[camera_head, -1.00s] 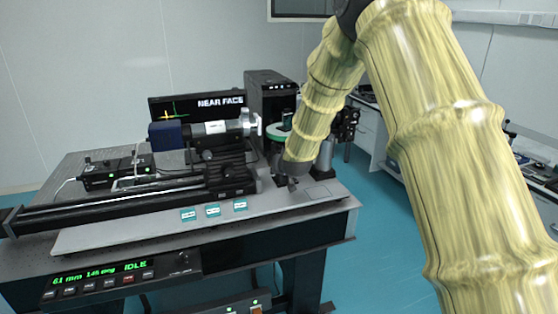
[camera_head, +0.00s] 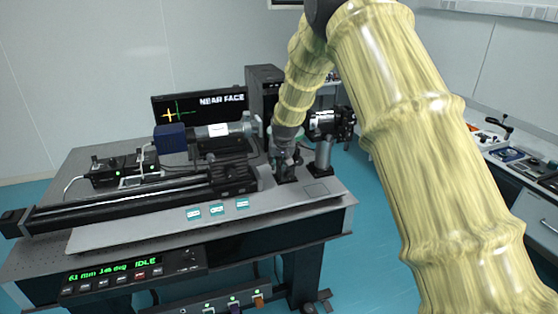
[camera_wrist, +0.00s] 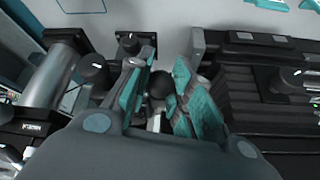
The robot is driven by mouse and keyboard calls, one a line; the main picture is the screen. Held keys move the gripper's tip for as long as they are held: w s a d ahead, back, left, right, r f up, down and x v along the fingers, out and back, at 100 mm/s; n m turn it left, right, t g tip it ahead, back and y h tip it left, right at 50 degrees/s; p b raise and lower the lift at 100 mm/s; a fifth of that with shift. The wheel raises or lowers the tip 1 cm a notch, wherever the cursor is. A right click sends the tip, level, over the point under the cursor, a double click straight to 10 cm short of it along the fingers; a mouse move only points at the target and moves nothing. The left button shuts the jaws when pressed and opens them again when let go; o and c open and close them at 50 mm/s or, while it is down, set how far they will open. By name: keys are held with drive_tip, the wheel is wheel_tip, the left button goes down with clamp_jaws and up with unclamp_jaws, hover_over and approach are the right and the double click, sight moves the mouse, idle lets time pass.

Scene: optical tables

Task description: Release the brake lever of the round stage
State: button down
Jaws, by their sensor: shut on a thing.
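My gripper (camera_wrist: 160,100) has its two teal-padded fingers around a black ball knob (camera_wrist: 160,84), which looks like the end of the brake lever. A pale stem shows just below the knob, between the pads. The rest of the lever is hidden by the fingers. In the head view my gripper (camera_head: 285,157) is low at the right end of the optical table, above a small dark mount. The round stage is mostly hidden behind my arm there, so I cannot make out its state.
A camera on a grey post (camera_head: 324,140) stands close on the right of my gripper. A long black rail (camera_head: 120,205) and a lens barrel lie to the left. A control panel (camera_head: 130,275) reading IDLE is on the table front (camera_head: 320,215).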

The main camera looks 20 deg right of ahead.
idle(0.3)
drive_tip(key=c, duration=1.2)
unclamp_jaws()
drive_tip(key=shift+c, duration=0.2)
drive_tip(key=shift+r, duration=0.15)
drive_tip(key=v, duration=1.1)
drive_tip(key=shift+s+r, duration=0.15)
drive_tip(key=shift+r, duration=0.2)
drive_tip(key=s+f+g+b, duration=0.1)
drive_tip(key=s+f, duration=0.7)
drive_tip(key=f, duration=0.4)
drive_tip(key=s+a+f+n+g, duration=0.1)
drive_tip(key=s+f, duration=0.6)
drive_tip(key=f, duration=0.6)
drive_tip(key=s+f+g+b, duration=0.1)
drive_tip(key=s+f, duration=0.7)
drive_tip(key=f, duration=0.4)
drive_tip(key=s+a+f+g, duration=0.1)
drive_tip(key=s+f, duration=0.3)
drive_tip(key=s, duration=0.7)
drive_tip(key=s+f+n+g+b, duration=0.1)
drive_tip(key=s+f, duration=0.4)
drive_tip(key=s, duration=0.7)
drive_tip(key=s+a+f+g+b, duration=0.1)
drive_tip(key=s+f, duration=0.3)
drive_tip(key=s, duration=0.7)
drive_tip(key=shift+s+a+f+y, duration=0.35)
drive_tip(key=shift+s+y, duration=0.05)
